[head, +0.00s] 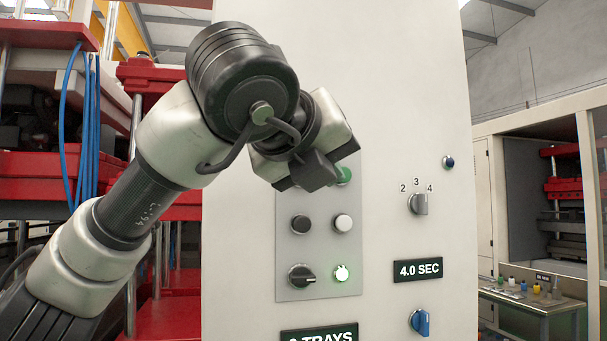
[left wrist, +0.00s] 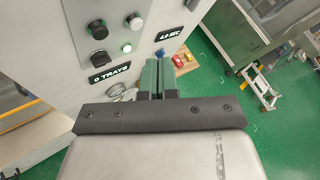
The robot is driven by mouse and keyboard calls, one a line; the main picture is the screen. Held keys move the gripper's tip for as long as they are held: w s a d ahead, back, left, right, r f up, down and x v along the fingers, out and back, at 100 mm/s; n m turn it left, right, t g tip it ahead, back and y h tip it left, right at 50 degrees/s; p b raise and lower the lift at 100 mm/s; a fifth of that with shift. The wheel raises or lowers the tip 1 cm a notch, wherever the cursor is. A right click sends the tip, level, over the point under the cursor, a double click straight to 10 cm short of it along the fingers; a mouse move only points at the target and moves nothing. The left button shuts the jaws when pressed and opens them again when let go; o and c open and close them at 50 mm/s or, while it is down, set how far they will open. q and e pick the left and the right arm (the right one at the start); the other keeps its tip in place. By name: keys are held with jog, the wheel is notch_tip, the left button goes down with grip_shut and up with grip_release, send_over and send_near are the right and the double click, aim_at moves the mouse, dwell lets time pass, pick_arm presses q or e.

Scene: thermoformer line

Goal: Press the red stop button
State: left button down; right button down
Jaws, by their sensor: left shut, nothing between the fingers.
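No red stop button shows in either view. On the grey button plate (head: 319,268), the upper left area is hidden behind my left gripper (head: 318,172). A green button (head: 345,176) is partly covered at the upper right of the plate. Below are a black button (head: 300,224), a white button (head: 343,223), a black selector (head: 301,276) and a lit green lamp (head: 341,273). My left gripper is in front of the plate, shut and empty. In the left wrist view its fingers (left wrist: 157,76) are together. Whether it touches the panel I cannot tell. My right gripper is not in view.
Red machinery (head: 170,318) stands left.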

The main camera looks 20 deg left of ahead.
pick_arm(q)
jog(key=w+a+p, duration=0.3)
jog(key=w+a, duration=0.2)
jog(key=w, duration=0.2)
jog(key=shift+w, duration=0.2)
dwell(2.1)
jog(key=shift+w+a, duration=0.2)
jog(key=shift+w, duration=0.1)
jog(key=shift+w+a, duration=0.3)
jog(key=shift+w, duration=0.1)
dwell(0.8)
dwell(0.3)
jog(key=shift+s+d+b, duration=0.55)
jog(key=shift+s+b, duration=0.1)
jog(key=shift+s, duration=0.1)
